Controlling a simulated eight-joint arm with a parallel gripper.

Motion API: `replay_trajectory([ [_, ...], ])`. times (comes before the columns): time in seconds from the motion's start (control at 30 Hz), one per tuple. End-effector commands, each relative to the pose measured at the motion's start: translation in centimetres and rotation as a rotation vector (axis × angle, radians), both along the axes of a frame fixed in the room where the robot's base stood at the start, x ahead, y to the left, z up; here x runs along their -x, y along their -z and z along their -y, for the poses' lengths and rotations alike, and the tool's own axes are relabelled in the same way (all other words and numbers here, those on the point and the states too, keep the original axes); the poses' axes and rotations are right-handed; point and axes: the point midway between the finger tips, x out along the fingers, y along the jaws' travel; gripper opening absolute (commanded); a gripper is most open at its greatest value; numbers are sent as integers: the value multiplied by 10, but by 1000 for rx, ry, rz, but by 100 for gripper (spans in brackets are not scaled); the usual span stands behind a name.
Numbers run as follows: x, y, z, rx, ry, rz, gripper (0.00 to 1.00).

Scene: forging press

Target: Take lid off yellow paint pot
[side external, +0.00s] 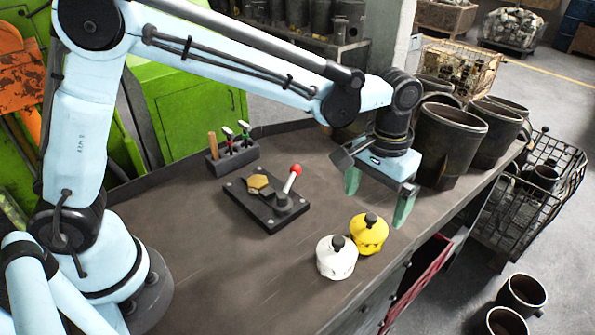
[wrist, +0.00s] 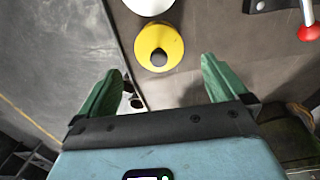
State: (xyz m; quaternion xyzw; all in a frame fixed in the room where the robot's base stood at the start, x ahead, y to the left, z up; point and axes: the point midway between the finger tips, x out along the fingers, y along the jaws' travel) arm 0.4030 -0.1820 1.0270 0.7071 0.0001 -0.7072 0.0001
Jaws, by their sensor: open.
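The yellow paint pot (side external: 368,236) stands upright near the front edge of the workbench. Its lid, with a black knob (side external: 370,220), sits on top. My gripper (side external: 378,203) is open and empty, above the bench and behind the yellow pot. Its two green fingers (wrist: 160,88) are apart, and the pot lies beyond their tips in the wrist view. Nothing is between the fingers.
A white pot (side external: 336,262) with a black knob stands close beside the yellow one. A black lever plate with a red ball (side external: 296,170) and a tool holder (side external: 230,158) are farther back. Large dark pots (side external: 447,148) stand at the right. The front left bench is clear.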

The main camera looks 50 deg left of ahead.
Motion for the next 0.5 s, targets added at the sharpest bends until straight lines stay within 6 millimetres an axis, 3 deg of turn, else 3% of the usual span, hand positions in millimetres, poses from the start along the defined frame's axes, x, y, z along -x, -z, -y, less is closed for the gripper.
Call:
replay_trajectory([
  [0.3,1,40,1,0,0,0,100],
  [0.5,1,49,1,1,0,1,100],
])
